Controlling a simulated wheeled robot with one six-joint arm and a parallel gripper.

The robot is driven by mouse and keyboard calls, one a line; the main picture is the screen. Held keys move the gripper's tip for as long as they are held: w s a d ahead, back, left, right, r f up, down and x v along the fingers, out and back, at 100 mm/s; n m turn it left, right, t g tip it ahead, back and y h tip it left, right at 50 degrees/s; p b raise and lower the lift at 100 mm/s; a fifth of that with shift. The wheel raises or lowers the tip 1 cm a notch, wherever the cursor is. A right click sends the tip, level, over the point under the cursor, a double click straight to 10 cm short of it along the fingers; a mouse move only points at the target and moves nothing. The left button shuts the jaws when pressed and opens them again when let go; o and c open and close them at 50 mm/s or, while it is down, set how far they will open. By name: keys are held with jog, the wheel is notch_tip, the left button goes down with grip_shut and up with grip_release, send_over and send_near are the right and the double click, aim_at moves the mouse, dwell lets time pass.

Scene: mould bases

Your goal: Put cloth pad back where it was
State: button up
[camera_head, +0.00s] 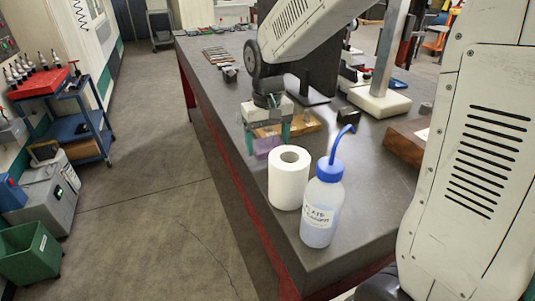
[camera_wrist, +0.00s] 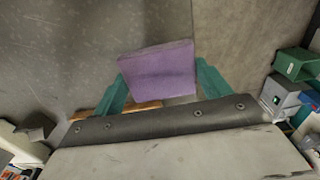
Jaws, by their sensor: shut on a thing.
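The cloth pad (camera_wrist: 158,72) is a purple block. In the wrist view it sits between the two green fingers of my gripper (camera_wrist: 160,85), which is shut on it. In the head view the pad (camera_head: 265,147) shows below the green fingertips of my gripper (camera_head: 268,138), near the table's left edge, behind the white paper roll. I cannot tell whether the pad touches the table top.
The white paper roll (camera_head: 289,178) and a wash bottle (camera_head: 322,203) with a blue cap and spout stand at the table's near corner. A wooden board (camera_head: 300,126) lies just right of my gripper. A white-based stand (camera_head: 379,101) is farther right.

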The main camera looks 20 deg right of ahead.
aim_at(267, 144)
jog(key=shift+f, duration=1.9)
jog(key=shift+f, duration=0.15)
jog(key=o, duration=1)
notch_tip(267, 144, up, 12)
jog(key=shift+r, duration=0.15)
